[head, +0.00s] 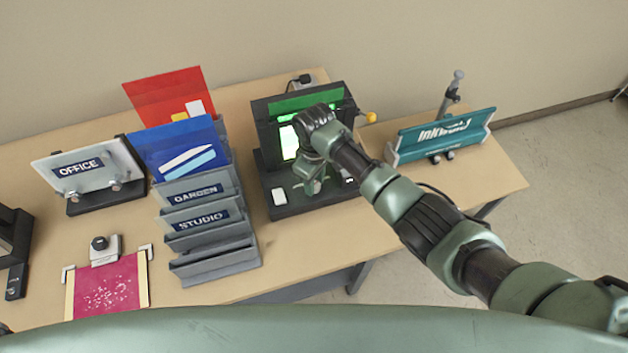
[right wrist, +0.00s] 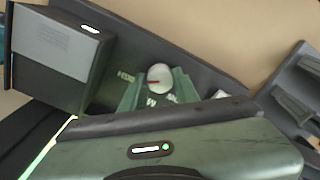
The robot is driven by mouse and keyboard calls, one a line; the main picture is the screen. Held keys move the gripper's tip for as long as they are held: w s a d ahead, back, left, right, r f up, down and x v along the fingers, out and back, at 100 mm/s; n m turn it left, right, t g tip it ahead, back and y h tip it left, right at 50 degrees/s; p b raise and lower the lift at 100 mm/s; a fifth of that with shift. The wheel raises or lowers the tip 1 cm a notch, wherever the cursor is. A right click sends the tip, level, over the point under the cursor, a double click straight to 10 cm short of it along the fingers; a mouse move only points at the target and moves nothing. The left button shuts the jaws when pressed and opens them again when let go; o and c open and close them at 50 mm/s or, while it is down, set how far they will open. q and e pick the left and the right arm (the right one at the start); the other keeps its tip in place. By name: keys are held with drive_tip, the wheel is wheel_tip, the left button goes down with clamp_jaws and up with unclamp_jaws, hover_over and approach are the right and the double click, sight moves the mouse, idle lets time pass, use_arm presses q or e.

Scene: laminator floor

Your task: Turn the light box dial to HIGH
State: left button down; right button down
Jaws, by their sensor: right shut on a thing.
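The light box (head: 264,128) is a dark unit with a lit green and white panel and a flat base, in the middle of the table. My right gripper (head: 313,184) is down over the front of its base and hides the dial in the head view. In the right wrist view the dial (right wrist: 160,76) is a pale round knob with a red pointer mark directed left. The green fingers of my right gripper (right wrist: 159,88) stand on both sides of it, shut on it. White lettering beside the dial is partly covered and too small to read surely. My left gripper is not in view.
A grey file rack (head: 215,262) with blue and red folders stands left of the light box. An office sign (head: 88,170) and a magenta sheet (head: 108,287) are farther left. A teal Inkwell roll stand (head: 445,137) is to the right. Bare table shows in front of the rack.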

idle(0.3)
drive_tip(key=c, duration=1.1)
unclamp_jaws()
drive_tip(key=shift+o, duration=0.2)
drive_tip(key=shift+r, duration=0.1)
wheel_tip(320, 180, up, 8)
drive_tip(key=shift+f+b, duration=0.15)
drive_tip(key=shift+b, duration=0.8)
